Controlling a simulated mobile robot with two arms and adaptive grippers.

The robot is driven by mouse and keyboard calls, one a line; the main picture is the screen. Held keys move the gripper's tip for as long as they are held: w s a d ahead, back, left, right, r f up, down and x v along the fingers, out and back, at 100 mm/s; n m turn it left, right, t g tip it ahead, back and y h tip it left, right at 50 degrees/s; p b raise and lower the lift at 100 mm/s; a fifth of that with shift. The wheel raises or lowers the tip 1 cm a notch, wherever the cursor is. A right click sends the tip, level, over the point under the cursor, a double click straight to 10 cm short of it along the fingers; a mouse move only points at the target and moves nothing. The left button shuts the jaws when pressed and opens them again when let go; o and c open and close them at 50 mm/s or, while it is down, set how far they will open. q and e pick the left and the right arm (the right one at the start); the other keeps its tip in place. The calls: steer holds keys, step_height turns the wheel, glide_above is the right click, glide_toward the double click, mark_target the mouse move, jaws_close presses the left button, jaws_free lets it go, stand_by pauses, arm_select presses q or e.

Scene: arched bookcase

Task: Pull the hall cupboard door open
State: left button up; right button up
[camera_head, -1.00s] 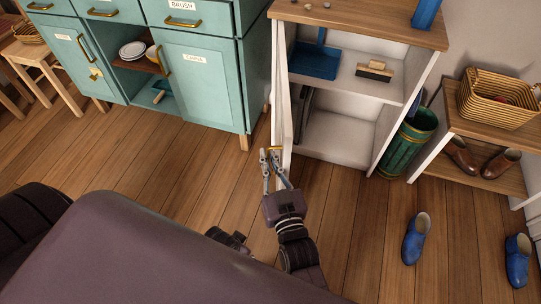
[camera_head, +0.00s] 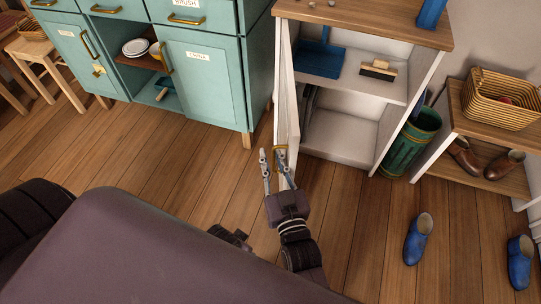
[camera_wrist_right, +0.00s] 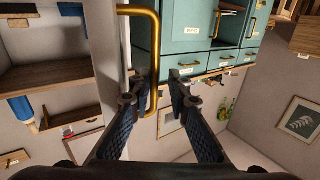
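The white hall cupboard (camera_head: 338,133) stands in the middle of the head view. Its door (camera_head: 287,88) is swung open on the left side, seen nearly edge-on, and the interior shows. A brass handle (camera_head: 277,158) sits on the door's outer face, low in the picture. My right gripper (camera_head: 272,154) is at the handle with its fingers spread. In the right wrist view, the handle (camera_wrist_right: 156,60) runs down between the two open fingertips (camera_wrist_right: 157,78); I see no finger pressed on it.
A teal cabinet (camera_head: 200,75) stands to the left of the open door. On the right are a green bin (camera_head: 411,142) and a low shelf with a basket (camera_head: 498,98). Blue clogs (camera_head: 418,239) lie on the floor.

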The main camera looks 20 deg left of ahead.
steer(key=v, duration=1.1)
steer(key=shift+s+d, duration=0.2)
steer(key=shift+s, duration=0.15)
steer(key=shift+c, duration=0.6)
